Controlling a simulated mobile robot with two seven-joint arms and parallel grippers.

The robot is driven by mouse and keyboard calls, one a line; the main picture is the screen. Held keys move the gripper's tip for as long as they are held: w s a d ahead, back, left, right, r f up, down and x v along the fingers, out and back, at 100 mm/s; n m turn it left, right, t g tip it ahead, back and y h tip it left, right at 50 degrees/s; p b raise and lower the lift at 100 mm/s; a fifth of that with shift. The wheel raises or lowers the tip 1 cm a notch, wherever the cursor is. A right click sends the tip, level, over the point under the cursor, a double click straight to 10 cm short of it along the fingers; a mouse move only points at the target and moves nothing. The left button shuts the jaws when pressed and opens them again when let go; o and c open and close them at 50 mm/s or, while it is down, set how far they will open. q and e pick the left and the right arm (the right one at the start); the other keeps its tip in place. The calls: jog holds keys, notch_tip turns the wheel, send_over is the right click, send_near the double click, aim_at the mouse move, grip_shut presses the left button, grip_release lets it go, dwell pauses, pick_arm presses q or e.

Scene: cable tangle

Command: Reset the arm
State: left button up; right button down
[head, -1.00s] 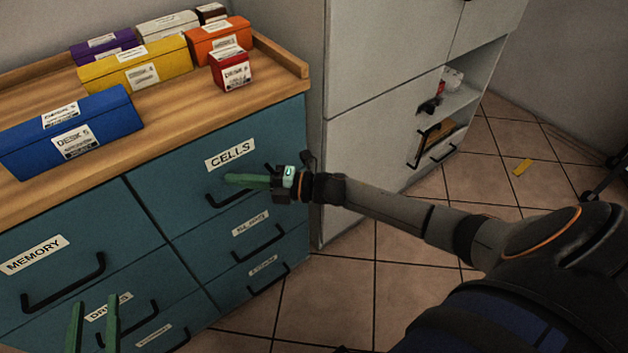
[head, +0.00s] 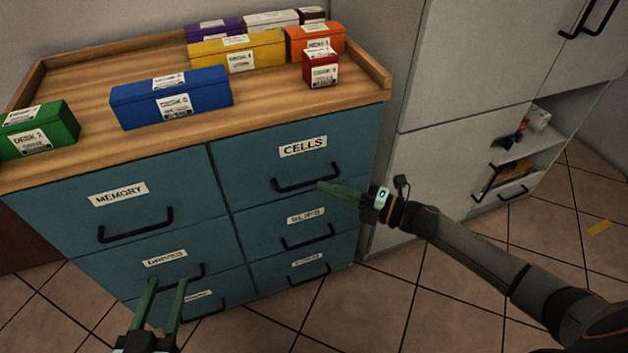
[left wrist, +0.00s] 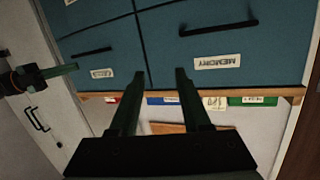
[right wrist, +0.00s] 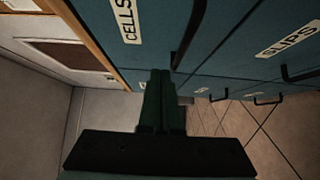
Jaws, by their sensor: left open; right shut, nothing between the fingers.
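My right gripper (head: 342,191) is shut and empty, just in front of the teal CELLS drawer (head: 240,178) near its black handle (head: 308,184). In the right wrist view the shut fingers (right wrist: 162,75) lie together beside that handle (right wrist: 188,35); I cannot tell whether they touch it. My left gripper (head: 166,284) is open and empty in front of the lower left drawers. In the left wrist view its fingers (left wrist: 183,75) stand apart with the drawer fronts beyond. The MEMORY drawer (head: 190,225) and the CELLS drawer look shut.
On the wooden top (head: 85,92) stand a green box (head: 62,126), a blue box (head: 208,90), a yellow box (head: 208,55), a red box (head: 320,72) and several others. A grey cabinet (head: 470,70) stands at right. Tiled floor (head: 390,300) is free in front.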

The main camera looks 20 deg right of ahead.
pick_arm(q)
jog(key=f, duration=0.1)
jog(key=f+g, duration=0.1)
jog(key=f, duration=0.1)
jog(key=shift+s, duration=0.35)
pick_arm(e)
jog(key=v, duration=0.5)
jog(key=shift+s+d, duration=0.25)
